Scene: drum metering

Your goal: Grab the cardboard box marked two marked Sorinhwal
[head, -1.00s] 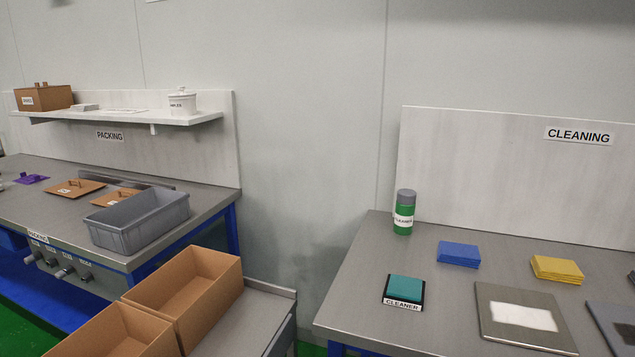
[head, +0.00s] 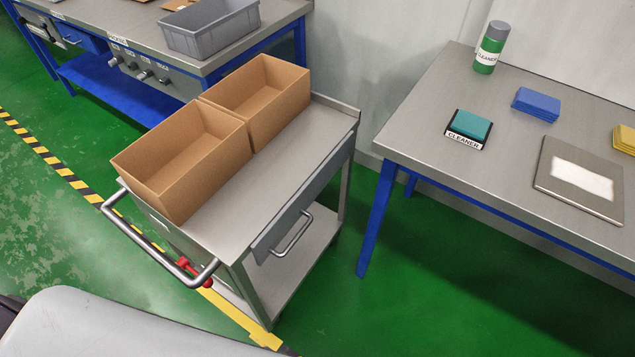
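Two open cardboard boxes stand side by side on a grey metal cart (head: 290,165). The nearer cardboard box (head: 205,178) is at the cart's handle end. The farther cardboard box (head: 283,110) touches or nearly touches it, toward the packing table. Both look empty from what shows of their insides. No mark or name is legible on either box, so I cannot tell which is the one marked two or Sorinhwal. Neither of my grippers is in view.
The cart has a push handle (head: 165,250) at its near end and a side drawer. A packing table with a grey bin (head: 210,28) is behind left. A cleaning table (head: 445,150) with a green bottle (head: 491,48) is at right. Green floor lies clear between.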

